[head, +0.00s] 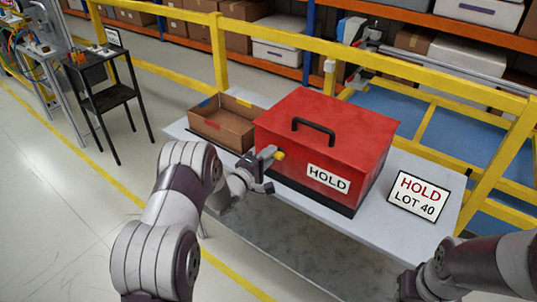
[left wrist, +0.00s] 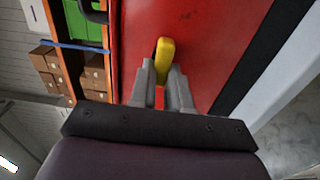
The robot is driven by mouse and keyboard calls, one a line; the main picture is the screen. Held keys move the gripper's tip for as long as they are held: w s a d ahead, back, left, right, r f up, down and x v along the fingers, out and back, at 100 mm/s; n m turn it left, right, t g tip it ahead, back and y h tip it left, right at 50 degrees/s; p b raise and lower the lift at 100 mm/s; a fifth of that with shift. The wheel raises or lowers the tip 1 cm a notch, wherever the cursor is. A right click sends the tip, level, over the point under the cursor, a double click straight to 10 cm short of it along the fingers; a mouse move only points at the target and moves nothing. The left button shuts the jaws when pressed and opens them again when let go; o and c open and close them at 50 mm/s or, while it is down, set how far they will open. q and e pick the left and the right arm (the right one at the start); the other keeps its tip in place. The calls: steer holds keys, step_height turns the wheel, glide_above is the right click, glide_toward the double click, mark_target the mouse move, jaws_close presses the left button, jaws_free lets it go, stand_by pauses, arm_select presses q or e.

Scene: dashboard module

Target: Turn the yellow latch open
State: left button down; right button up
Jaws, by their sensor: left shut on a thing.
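A red box (head: 322,138) with a black handle on its lid and a white HOLD label stands on a grey table. The yellow latch (head: 280,155) is on the box's front face, left of the label. My left gripper (head: 271,155) is at the latch.
An open cardboard box (head: 222,124) stands on the table (head: 415,238) left of the red box. A HOLD LOT 40 sign (head: 418,198) stands at the right. Yellow railing (head: 410,68) runs behind the table. A black stand (head: 108,92) is at the far left.

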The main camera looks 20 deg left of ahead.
stand_by(0.5)
arm_select(q)
steer(key=c, duration=1.1)
jaws_free()
steer(key=b+v, duration=0.1)
steer(key=v, duration=1.1)
steer(key=shift+s, duration=0.3)
steer(key=shift+a, duration=0.1)
